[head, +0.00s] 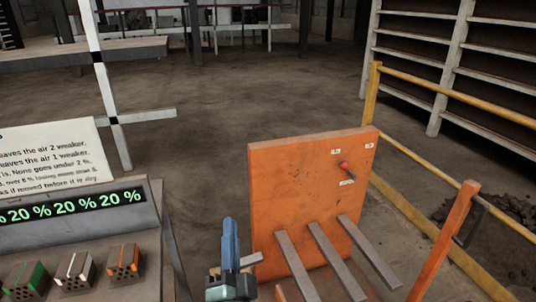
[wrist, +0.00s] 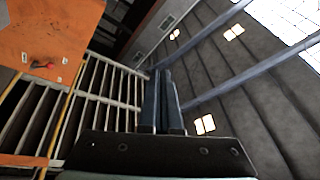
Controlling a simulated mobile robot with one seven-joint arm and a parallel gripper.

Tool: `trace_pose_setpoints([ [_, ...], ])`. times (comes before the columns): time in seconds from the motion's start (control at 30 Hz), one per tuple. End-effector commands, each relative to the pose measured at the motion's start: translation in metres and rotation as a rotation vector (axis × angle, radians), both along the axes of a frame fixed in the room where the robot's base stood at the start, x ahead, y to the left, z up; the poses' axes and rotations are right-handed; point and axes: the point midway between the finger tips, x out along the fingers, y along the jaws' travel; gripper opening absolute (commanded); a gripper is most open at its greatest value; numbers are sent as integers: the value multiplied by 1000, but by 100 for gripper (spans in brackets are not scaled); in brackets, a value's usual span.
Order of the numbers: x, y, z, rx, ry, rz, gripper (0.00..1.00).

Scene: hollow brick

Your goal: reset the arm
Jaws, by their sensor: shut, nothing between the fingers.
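My gripper (head: 230,222) points upward at the bottom middle of the head view, its blue fingers together and empty. In the wrist view my gripper (wrist: 162,74) also shows, with its two fingers side by side and nothing held. It stands just left of an orange upright panel (head: 290,185) in the head view. The panel carries a red-handled lever (head: 346,169) with small white labels around it. Most of my arm is out of view.
Grey bars (head: 325,245) stick out from the panel toward me. A yellow rail (head: 425,85) runs at right, before tall shelving (head: 400,55). At left, a grey console (head: 75,225) shows several "20 %" readings above hollow bricks (head: 75,272). Open floor (head: 230,110) lies beyond.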

Motion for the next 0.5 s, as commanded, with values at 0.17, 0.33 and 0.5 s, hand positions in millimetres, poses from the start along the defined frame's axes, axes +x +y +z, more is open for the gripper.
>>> trace_pose_setpoints([
  [0.17, 0, -5, 150, -246, -178, -58, 0],
  [0.33, -29, -18, 277, -478, -326, -186, 0],
  [0.5, -82, -39, 387, -679, -444, -378, 0],
])
